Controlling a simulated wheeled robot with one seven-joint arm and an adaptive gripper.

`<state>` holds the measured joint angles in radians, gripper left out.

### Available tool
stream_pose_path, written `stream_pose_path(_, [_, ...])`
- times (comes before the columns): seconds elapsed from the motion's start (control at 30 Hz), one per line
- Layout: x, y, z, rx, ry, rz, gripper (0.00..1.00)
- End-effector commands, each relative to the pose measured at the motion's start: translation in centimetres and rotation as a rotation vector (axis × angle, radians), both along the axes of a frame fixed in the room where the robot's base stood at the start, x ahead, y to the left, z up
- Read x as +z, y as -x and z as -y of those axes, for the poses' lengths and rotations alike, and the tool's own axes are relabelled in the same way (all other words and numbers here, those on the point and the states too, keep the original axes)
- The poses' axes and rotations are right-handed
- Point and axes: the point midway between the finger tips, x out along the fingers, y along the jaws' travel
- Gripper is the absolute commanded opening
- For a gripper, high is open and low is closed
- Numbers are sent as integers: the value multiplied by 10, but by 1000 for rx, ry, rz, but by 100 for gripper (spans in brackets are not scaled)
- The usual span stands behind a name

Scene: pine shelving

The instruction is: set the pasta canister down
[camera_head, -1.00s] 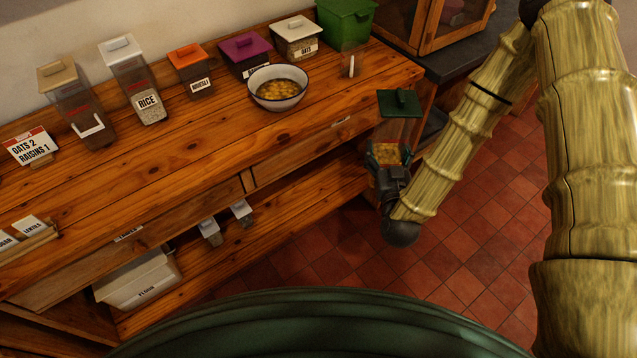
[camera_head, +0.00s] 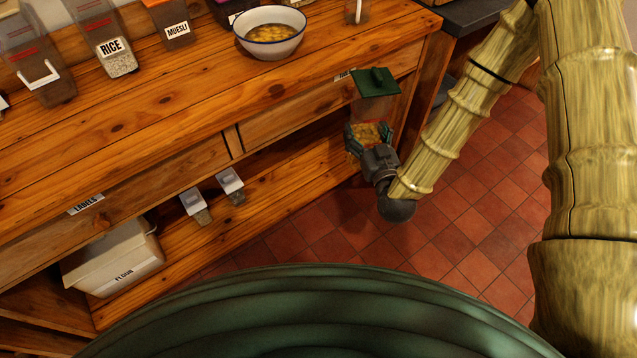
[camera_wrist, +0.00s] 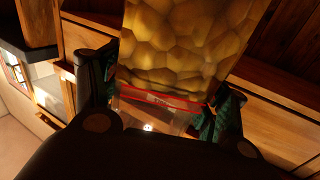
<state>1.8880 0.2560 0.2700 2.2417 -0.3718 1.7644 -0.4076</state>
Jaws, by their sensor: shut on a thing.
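The pasta canister is clear with a dark green lid (camera_head: 376,82) and yellow-brown contents. My gripper (camera_head: 369,135) is shut on its lower part and holds it off any surface, in front of the shelving's drawer front. The canister looks roughly upright in the head view. In the wrist view the canister (camera_wrist: 185,45) fills the top middle, with a red line across it, and my gripper's green-padded fingers (camera_wrist: 160,105) press on both sides. The canister's underside is hard to make out.
The pine counter (camera_head: 190,95) has a wide bare stretch. A white bowl (camera_head: 270,45) of yellow food stands near its right end. A rice canister (camera_head: 112,48) and a muesli canister (camera_head: 172,30) stand at the back. A flour bin (camera_head: 115,262) and two small jars sit on the lower shelf.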

Motion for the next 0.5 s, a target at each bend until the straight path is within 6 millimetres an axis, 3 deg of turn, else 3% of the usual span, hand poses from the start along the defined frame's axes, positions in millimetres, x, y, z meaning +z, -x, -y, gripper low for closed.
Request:
stream_pose_path(0.03, [-19,-1,-4,15,-1,1,32])
stream_pose_path(0.5, [-105,0,-36,157,-2,4,32])
